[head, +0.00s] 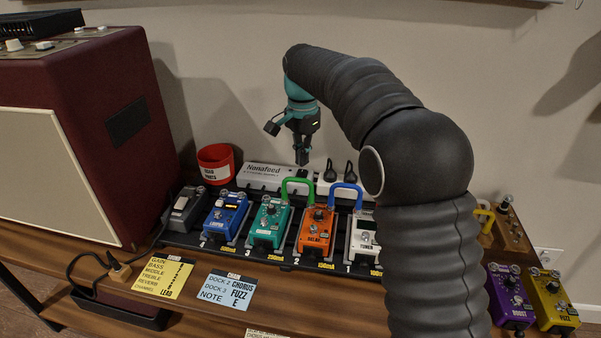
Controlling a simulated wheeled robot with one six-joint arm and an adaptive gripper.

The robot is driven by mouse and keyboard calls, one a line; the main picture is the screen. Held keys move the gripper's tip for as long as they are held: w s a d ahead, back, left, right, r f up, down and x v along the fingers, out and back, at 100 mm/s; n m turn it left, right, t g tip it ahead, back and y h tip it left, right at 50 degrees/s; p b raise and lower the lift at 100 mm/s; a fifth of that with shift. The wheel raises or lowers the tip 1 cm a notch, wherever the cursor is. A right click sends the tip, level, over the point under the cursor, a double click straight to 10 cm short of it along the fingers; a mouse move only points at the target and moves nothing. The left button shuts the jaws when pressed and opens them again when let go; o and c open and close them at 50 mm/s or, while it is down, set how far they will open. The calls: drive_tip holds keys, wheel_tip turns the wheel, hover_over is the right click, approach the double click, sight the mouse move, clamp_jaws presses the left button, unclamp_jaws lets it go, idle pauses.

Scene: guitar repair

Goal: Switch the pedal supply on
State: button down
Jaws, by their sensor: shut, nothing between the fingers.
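The pedal supply (264,176) is a long white box lettered "Nomafeed" behind the row of pedals, against the wall. Its front sockets are partly hidden by the pedals and cables. My gripper (302,160) points down just over the right part of the supply, near the end of its lettering. Its fingers are shut and empty. I cannot tell whether the fingertips touch the supply. The supply's switch cannot be made out; the gripper covers part of the box.
Blue (230,217), teal (270,223), orange (316,230) and white (363,240) pedals stand on a black board in front. Green (297,183) and blue (346,188) patch cables arch above. A red cup (215,163) stands left. A maroon amplifier (120,130) fills the left. Plugs (339,172) sit right of the gripper.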

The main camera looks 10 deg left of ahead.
sight(303, 170)
drive_tip(key=shift+f+b, duration=0.65)
drive_tip(key=shift+f, duration=0.65)
idle(0.9)
drive_tip(key=shift+r, duration=0.15)
drive_tip(key=shift+r+p, duration=2.3)
drive_tip(key=shift+r, duration=1.1)
